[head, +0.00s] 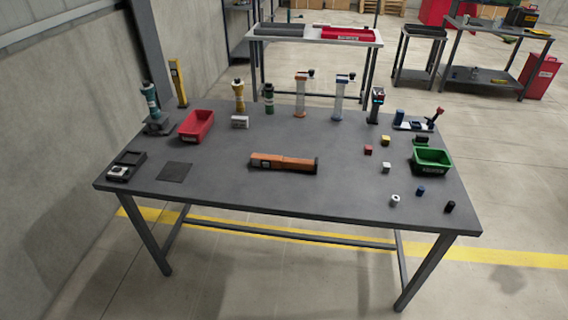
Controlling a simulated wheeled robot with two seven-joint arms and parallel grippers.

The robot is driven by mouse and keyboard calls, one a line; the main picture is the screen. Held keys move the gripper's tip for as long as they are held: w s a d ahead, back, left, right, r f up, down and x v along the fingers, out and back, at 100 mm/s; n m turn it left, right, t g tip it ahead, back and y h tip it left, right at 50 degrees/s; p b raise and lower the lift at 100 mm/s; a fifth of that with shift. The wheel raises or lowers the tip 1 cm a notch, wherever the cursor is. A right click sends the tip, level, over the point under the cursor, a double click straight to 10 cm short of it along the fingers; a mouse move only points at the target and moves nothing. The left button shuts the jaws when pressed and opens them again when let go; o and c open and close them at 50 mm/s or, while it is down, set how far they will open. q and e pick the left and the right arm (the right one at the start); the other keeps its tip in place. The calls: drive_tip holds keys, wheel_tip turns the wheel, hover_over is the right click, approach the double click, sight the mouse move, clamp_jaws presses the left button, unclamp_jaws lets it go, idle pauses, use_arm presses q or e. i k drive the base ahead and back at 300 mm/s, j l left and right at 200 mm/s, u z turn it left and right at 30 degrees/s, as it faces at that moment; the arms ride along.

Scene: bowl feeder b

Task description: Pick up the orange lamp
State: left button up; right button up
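The orange lamp (283,163) lies on its side near the middle of the dark grey table (235,188). It is a long orange body with a dark end at the right, and its length runs roughly left to right. Nothing touches or covers it. Neither of my grippers shows in the head view.
A red bin (196,126) stands at the back left and a green bin (432,161) at the right. Several small cubes and cylinders lie near the green bin. Upright devices line the back edge. A flat black plate (174,172) lies left.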

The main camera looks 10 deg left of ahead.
sight(257, 159)
drive_tip(key=i+l, duration=0.4)
drive_tip(key=l, duration=0.2)
drive_tip(key=i+l+u, duration=0.4)
drive_tip(key=l+u, duration=0.15)
drive_tip(key=l, duration=0.15)
drive_tip(key=i+l+u, duration=0.1)
drive_tip(key=l+u, duration=0.2)
drive_tip(key=l, duration=0.05)
